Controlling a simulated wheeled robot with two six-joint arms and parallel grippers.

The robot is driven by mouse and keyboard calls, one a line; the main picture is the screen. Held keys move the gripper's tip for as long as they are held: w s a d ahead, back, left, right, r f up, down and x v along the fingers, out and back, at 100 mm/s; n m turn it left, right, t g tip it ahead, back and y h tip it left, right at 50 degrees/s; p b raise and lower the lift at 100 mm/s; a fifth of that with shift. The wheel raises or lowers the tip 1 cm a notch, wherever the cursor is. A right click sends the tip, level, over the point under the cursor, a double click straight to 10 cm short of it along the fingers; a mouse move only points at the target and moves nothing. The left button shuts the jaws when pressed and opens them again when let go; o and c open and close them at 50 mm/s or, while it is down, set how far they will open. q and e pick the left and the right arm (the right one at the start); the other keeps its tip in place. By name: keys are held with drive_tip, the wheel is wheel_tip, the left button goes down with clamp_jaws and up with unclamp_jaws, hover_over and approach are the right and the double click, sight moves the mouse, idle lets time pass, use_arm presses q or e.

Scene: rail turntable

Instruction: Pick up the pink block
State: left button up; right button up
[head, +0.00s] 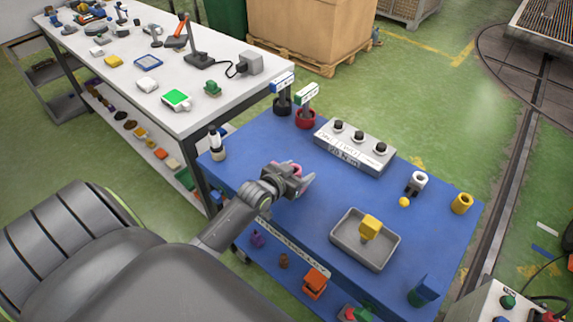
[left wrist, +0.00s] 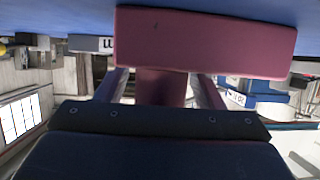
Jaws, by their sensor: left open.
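The pink block (left wrist: 205,42) fills the upper part of the left wrist view, with a wide bar and a narrower stem below it. The stem lies between the two fingers of my left gripper (left wrist: 160,88), which are open, with a gap visible on each side. In the head view my left gripper (head: 300,182) is over the left part of the blue table (head: 330,195). Only a little of the pink block (head: 297,169) shows there, mostly hidden by the gripper. My right gripper is not in view.
A grey box with black knobs (head: 354,147) stands behind the gripper. A grey tray (head: 345,250) holding a yellow piece is to the right. Labelled stands (head: 305,118) and a bottle (head: 217,145) stand at the back left. A white workbench (head: 135,75) is beyond.

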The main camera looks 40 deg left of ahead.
use_arm(q)
drive_tip(key=shift+c, duration=0.4)
drive_tip(key=c, duration=1)
drive_tip(key=shift+c, duration=1)
drive_tip(key=shift+r, duration=0.15)
